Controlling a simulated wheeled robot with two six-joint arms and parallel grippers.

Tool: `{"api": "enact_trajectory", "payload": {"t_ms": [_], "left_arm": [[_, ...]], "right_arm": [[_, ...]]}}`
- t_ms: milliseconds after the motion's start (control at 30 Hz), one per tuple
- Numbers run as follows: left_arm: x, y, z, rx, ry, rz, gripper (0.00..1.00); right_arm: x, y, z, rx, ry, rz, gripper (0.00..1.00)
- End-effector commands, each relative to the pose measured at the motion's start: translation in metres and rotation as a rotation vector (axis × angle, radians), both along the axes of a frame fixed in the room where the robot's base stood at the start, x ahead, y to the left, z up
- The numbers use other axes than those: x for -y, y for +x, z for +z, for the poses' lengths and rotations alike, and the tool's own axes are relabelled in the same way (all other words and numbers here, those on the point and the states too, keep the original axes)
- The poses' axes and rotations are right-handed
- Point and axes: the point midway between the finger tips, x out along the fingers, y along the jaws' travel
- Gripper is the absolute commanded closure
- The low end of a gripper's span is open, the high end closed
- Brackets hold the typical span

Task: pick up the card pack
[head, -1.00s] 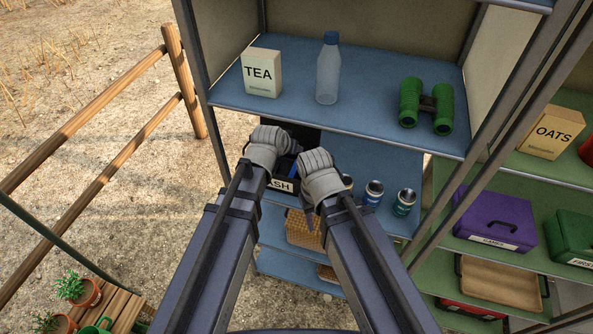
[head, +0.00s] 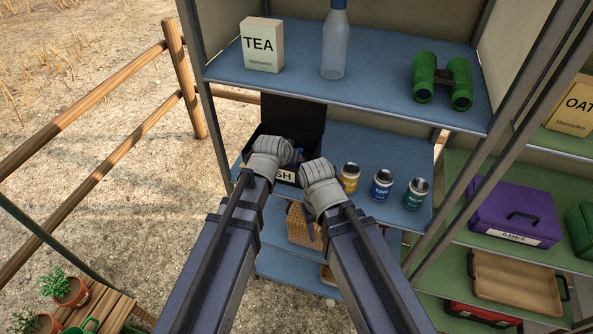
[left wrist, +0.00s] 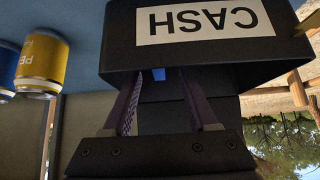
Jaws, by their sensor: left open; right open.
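I cannot make out the card pack for certain. An open black cash box (head: 285,176) with its lid up stands on the blue shelf under the top one. A small blue thing (left wrist: 158,74) shows at the box's edge in the left wrist view; most of it is hidden. My left gripper (left wrist: 160,90) is open, its two fingers reaching to the box with nothing clearly between them. In the head view my left gripper (head: 270,160) is in front of the box. My right gripper (head: 319,180) is open just right of the box, its fingertips mostly hidden.
Yellow (head: 350,178), blue (head: 382,186) and teal (head: 417,194) tins stand right of the box. The upper shelf (head: 310,80) overhangs, holding a tea carton (head: 262,46), a bottle (head: 335,45) and green binoculars (head: 442,80). A purple games box (head: 515,212) is at right.

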Motion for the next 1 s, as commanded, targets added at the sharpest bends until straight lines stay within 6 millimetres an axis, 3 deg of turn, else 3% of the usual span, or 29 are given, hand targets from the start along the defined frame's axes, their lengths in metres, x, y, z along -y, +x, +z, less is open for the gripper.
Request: {"api": "enact_trajectory", "payload": {"t_ms": [167, 400, 667, 1000], "left_arm": [[0.001, 0.002, -0.002, 0.000, 0.000, 0.000, 0.41], [0.005, 0.016, -0.021, 0.000, 0.000, 0.000, 0.41], [0.007, 0.019, -0.024, 0.000, 0.000, 0.000, 0.41], [0.017, 0.044, -0.058, 0.000, 0.001, -0.001, 0.41]], "right_arm": [[0.000, 0.000, -0.002, 0.000, 0.000, 0.000, 0.50], [0.000, 0.000, -0.021, 0.000, 0.000, 0.000, 0.50], [0.000, 0.000, -0.024, 0.000, 0.000, 0.000, 0.50], [0.000, 0.000, -0.058, 0.000, 0.000, 0.000, 0.50]]}}
